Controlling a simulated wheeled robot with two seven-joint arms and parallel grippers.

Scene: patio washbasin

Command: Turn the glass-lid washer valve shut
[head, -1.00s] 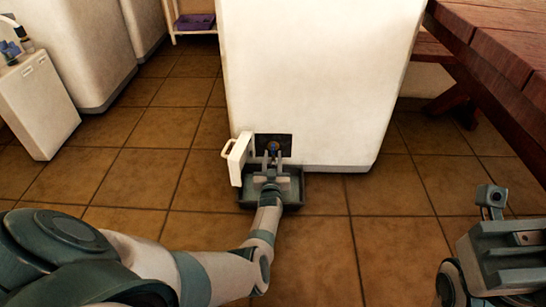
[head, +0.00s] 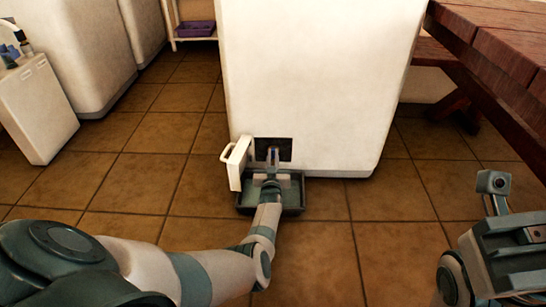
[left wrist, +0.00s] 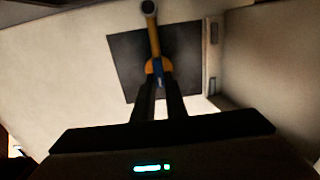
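The white washer (head: 310,80) stands ahead, with a dark square recess (head: 286,150) low in its front. In the left wrist view the recess (left wrist: 125,60) holds an orange valve body (left wrist: 153,40) with a grey round end and a small blue handle (left wrist: 158,71). My left gripper (head: 272,156) reaches the recess; in the left wrist view its fingertips (left wrist: 159,80) are close together around the blue handle. The fingers partly hide the handle. My right gripper (head: 510,245) is at the lower right, away from the washer; its fingers cannot be made out.
A small white flap (head: 237,163) hangs open left of the recess. A dark shallow tray (head: 291,191) lies on the tiles under it, beneath my left wrist. A wooden table (head: 490,50) stands at the right and a white container (head: 38,110) at the left. Tiled floor between is clear.

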